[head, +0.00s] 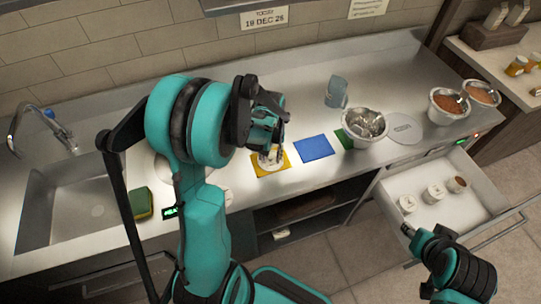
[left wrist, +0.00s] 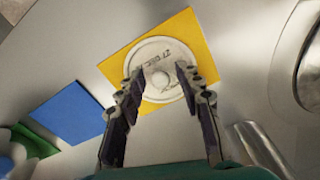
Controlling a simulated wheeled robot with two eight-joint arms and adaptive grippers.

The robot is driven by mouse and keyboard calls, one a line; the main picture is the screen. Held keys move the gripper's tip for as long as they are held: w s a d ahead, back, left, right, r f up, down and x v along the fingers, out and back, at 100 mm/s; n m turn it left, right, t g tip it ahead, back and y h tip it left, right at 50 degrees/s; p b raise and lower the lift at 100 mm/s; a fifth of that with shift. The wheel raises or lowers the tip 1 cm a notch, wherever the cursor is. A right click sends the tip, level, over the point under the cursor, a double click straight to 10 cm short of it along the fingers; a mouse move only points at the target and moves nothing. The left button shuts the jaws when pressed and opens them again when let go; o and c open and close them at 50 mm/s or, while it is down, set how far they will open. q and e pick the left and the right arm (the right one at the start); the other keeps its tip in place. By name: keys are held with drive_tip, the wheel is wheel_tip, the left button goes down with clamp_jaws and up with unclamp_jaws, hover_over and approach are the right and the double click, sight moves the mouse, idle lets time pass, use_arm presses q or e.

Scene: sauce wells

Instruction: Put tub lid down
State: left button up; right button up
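A round whitish lid with a small knob and a printed date (left wrist: 162,52) is over the yellow mat (left wrist: 203,40). In the head view the lid (head: 269,163) shows partly under my left gripper, and the yellow mat (head: 262,172) lies on the steel counter. My left gripper (left wrist: 163,70) points down at the lid with its fingers apart, on either side of the knob, with a visible gap. Whether anything lies under the lid is hidden. My right gripper (head: 409,232) is by the open drawer, its fingers too small to read.
A blue mat (head: 314,148) and a partly covered green mat (head: 343,139) lie to the right. A metal bowl (head: 352,129) stands by the green mat. The open drawer (head: 435,225) holds several small tubs. A sink (head: 75,210) and sponge (head: 140,202) are at left.

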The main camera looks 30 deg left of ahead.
sight(271, 158)
use_arm(q)
drive_tip(key=shift+r, duration=0.35)
wheel_tip(271, 158, up, 11)
drive_tip(key=p, duration=0.3)
drive_tip(key=s+d+r+m+t, duration=0.6)
drive_tip(key=s+d+r+t, duration=0.1)
drive_tip(key=s+d, duration=0.3)
drive_tip(key=shift+s+d, duration=0.25)
drive_tip(key=shift+s, duration=0.2)
